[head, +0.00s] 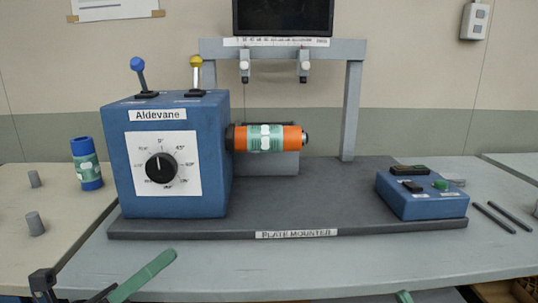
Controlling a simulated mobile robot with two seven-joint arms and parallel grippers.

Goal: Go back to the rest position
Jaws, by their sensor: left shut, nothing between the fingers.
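My left gripper (43,283) shows as a dark shape at the bottom left corner, in front of the table edge. It is shut and empty, apart from the machine. Most of my left arm is cut off by the frame. My right gripper is not in view. The blue rewinder box (168,160) stands on a dark base plate (320,200), with a black dial on its front and a blue and a yellow lever on top. An orange roll with a green and white band (265,138) sits on the spindle at its right side.
A green bar (145,275) slants up beside my left gripper. A blue roll (86,163) and grey pegs (35,222) stand on the left table. A blue control box (421,194) is at right, near two dark rods (502,217). A grey frame (354,110) rises behind.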

